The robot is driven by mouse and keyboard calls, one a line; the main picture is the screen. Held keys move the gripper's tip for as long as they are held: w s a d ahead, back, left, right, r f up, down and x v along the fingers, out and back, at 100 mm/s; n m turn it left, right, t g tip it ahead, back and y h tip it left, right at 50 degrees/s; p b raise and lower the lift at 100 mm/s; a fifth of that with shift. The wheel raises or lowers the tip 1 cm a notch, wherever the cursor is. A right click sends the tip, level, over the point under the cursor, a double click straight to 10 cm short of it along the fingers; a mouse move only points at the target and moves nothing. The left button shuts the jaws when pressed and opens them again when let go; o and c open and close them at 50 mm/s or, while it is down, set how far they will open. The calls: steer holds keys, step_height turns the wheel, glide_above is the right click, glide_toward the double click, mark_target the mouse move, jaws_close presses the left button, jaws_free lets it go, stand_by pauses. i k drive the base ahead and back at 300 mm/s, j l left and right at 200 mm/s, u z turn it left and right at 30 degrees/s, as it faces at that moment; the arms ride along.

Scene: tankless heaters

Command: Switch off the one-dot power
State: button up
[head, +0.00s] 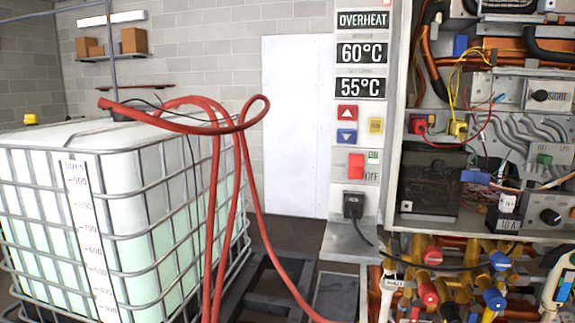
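A red rocker switch (356,166) sits on the narrow white control panel in the middle of the head view. A small green-and-white marking (373,157) and the word OFF (372,176) are beside it. I cannot make out a one-dot mark or which way the rocker is tipped. A black plug (353,205) with a cable is in the panel just below. No gripper fingers show; only a cut-off grey, black and blue part, perhaps my arm, is at the lower right edge.
The panel also has OVERHEAT (363,19), 60°C and 55°C displays, red and blue arrow buttons and a yellow button. An open heater cabinet (397,130) with wires stands right, above valves (432,256). A caged tank (120,215) and red hoses (240,185) are left.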

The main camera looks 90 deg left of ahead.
mark_target(355, 171)
steer(key=u, duration=1.6)
steer(key=k+j+u, duration=0.15)
steer(key=k+u, duration=0.25)
steer(key=k+j+u, duration=0.2)
steer(key=u, duration=0.2)
steer(key=k+j, duration=0.05)
steer(key=k, duration=0.05)
